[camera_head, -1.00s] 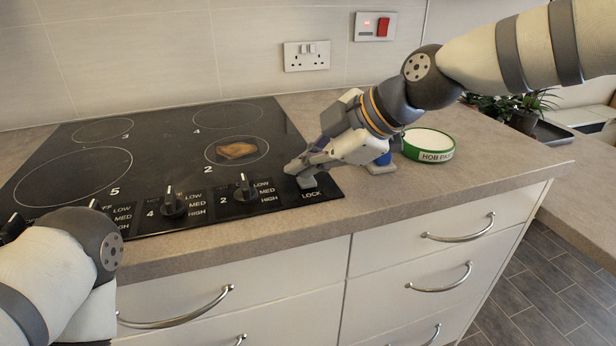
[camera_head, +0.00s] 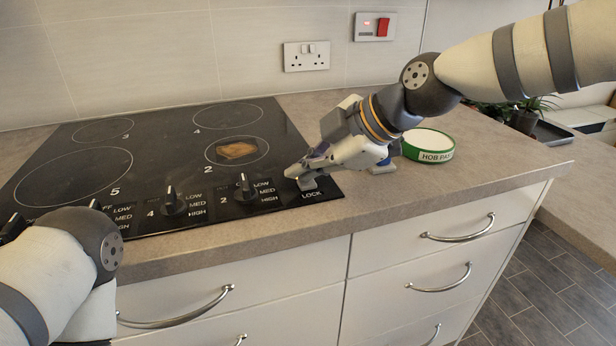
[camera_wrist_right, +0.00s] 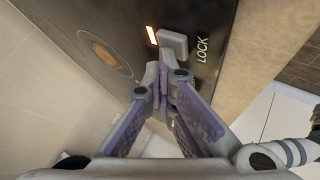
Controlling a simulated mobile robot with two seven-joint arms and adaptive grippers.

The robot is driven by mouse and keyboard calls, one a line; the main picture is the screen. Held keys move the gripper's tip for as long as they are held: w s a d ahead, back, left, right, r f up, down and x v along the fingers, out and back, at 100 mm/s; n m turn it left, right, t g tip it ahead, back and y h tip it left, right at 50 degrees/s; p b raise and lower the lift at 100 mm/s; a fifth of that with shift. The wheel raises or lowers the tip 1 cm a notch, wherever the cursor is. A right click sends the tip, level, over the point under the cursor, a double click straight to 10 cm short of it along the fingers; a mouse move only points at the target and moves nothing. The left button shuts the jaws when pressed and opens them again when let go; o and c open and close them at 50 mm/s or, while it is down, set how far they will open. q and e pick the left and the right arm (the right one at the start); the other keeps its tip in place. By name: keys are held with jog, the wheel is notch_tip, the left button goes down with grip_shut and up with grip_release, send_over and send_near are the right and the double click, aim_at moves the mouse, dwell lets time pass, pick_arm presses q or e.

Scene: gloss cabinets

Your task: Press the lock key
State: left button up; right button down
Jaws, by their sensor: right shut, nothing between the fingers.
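The lock key (camera_head: 308,184) is a small grey block at the front right corner of the black hob (camera_head: 150,150), beside the white word LOCK. In the right wrist view the key (camera_wrist_right: 173,44) lies just beyond my fingertips, with a lit orange bar (camera_wrist_right: 152,35) next to it. My right gripper (camera_head: 292,172) is shut and empty, its tips low at the key; it also shows in the right wrist view (camera_wrist_right: 163,66). I cannot tell whether the tips touch the key.
Black knobs (camera_head: 173,201) line the hob's front edge, left of the key. A brown item (camera_head: 237,151) lies on the ring marked 2. A green-rimmed round tin (camera_head: 428,146) stands on the worktop (camera_head: 470,165) to the right. A blue and grey object is partly hidden behind my right gripper.

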aim_at(306, 184)
pick_arm(q)
jog(key=shift+w+r, duration=0.2)
pick_arm(e)
jog(key=shift+r, duration=0.3)
notch_tip(306, 184, up, 6)
jog(key=shift+r+p, duration=0.1)
jog(key=shift+p, duration=0.65)
pick_arm(q)
jog(key=shift+w+r+t, duration=0.4)
jog(key=shift+w+r, duration=0.4)
jog(key=shift+d, duration=0.1)
